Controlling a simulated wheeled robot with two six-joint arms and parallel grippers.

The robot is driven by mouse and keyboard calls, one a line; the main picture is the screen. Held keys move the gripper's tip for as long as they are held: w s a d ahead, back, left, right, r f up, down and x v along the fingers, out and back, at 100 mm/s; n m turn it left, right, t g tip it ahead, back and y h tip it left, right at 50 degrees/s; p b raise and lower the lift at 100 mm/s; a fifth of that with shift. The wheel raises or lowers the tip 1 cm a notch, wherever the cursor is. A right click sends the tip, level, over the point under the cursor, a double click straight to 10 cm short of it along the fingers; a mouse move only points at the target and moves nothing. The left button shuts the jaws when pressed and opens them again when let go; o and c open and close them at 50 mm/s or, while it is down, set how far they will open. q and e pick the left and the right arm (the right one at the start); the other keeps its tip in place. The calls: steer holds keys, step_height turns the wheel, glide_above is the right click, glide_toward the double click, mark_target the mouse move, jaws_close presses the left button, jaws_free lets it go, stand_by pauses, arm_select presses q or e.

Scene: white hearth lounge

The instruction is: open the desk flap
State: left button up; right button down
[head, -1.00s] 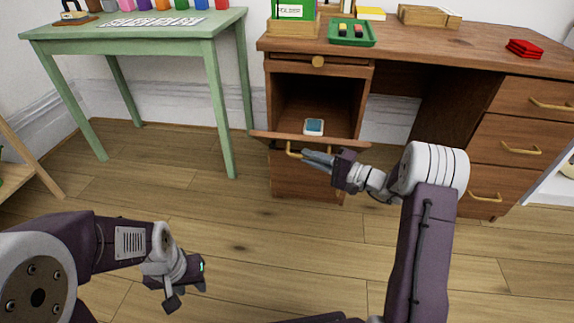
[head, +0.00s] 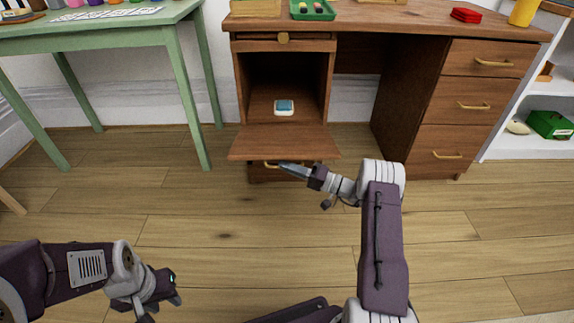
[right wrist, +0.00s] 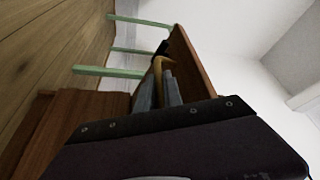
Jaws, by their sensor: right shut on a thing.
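The desk flap (head: 283,142) is a brown wooden panel, hinged at its lower edge below an open compartment in the desk's left part. It is folded down and out, near level. Its brass handle (head: 269,164) shows just below the outer edge. My right gripper (head: 283,166) is shut on this handle; in the right wrist view the fingers (right wrist: 158,92) close around the yellow handle (right wrist: 157,66) beside the flap (right wrist: 193,68). My left gripper (head: 162,306) is empty over the floor at lower left, its fingers apart.
A blue-and-white item (head: 284,107) lies inside the compartment. A green table (head: 172,42) stands at left. Desk drawers (head: 472,104) and a white shelf (head: 528,148) are at right. The wooden floor (head: 220,210) before the desk is clear.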

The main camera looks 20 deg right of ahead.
steer(key=c, duration=1.5)
jaws_free()
steer(key=shift+s+d, duration=0.1)
steer(key=shift+d, duration=0.1)
steer(key=p+v, duration=0.4)
steer(key=v, duration=0.4)
steer(key=shift+s+d, duration=0.15)
steer(key=shift+f, duration=0.15)
